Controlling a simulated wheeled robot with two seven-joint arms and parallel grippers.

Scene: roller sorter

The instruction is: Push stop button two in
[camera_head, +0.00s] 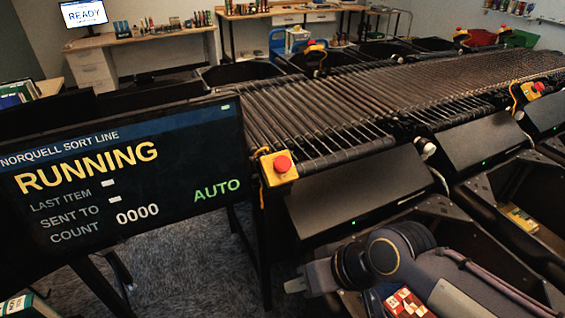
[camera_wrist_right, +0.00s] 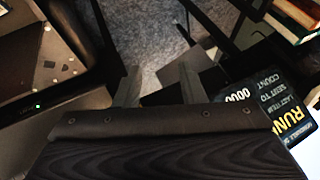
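A red stop button on a yellow box (camera_head: 280,166) sits at the near left corner of the roller line. Another red button on a yellow box (camera_head: 533,90) is on the near side at the right. More such buttons stand along the far side, one at the back left (camera_head: 316,46) and one at the back right (camera_head: 461,36). I cannot read a number on any of them. My right gripper (camera_head: 294,285) is low in front of the line, below the nearest button and apart from it. In the right wrist view its two fingers (camera_wrist_right: 158,84) are apart, with nothing between them. My left gripper is not seen.
A sort line screen (camera_head: 120,175) reading RUNNING, AUTO and count 0000 stands left of the nearest button. Dark chutes (camera_head: 365,185) slope down from the rollers (camera_head: 380,95). Bins with items lie below, near my right arm. Open carpet (camera_head: 190,265) lies below the screen.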

